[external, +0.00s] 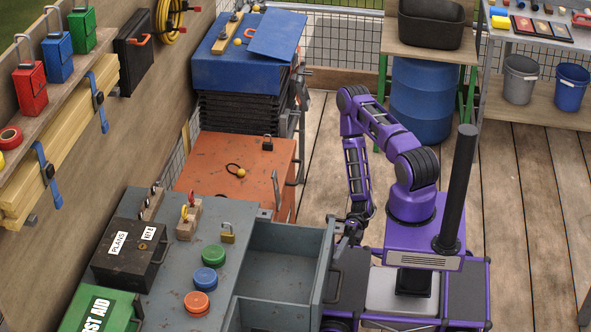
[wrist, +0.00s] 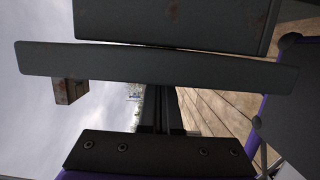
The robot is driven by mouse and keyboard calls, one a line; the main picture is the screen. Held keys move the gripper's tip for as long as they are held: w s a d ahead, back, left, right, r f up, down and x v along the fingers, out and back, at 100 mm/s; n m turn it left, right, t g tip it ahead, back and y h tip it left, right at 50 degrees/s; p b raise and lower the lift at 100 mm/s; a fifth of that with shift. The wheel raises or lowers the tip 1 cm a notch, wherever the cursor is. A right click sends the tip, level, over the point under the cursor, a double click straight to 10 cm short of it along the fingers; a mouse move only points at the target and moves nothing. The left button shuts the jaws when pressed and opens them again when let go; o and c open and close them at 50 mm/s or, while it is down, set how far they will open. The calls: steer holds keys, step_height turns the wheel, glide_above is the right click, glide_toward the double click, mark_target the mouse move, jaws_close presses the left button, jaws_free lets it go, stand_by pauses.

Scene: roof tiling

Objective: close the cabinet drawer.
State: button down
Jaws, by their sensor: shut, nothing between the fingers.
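The grey cabinet (external: 168,262) stands at the lower left in the external view. Its drawer (external: 322,262) is pulled out to the right, toward my base, and looks empty inside. A handle (external: 334,284) is on the drawer's outer face. My gripper (external: 346,236) is low beside the far end of the drawer front, shut and empty. In the wrist view, my shut fingers (wrist: 160,108) point at a long dark grey panel (wrist: 150,66), which looks like the drawer front. I cannot tell whether they touch it.
A blue barrel (external: 420,105) is at the back. Plank floor is clear at right.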

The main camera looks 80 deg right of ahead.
mark_target(286, 238)
steer(key=w+b, duration=0.1)
steer(key=w, duration=2)
steer(key=shift+w, duration=0.75)
steer(key=shift+s+r, duration=0.15)
steer(key=shift+s, duration=0.35)
steer(key=s+p, duration=0.2)
steer(key=s, duration=0.1)
steer(key=shift+s+r, duration=0.1)
steer(key=shift+s, duration=0.15)
steer(key=v, duration=1)
steer(key=shift+f, duration=0.25)
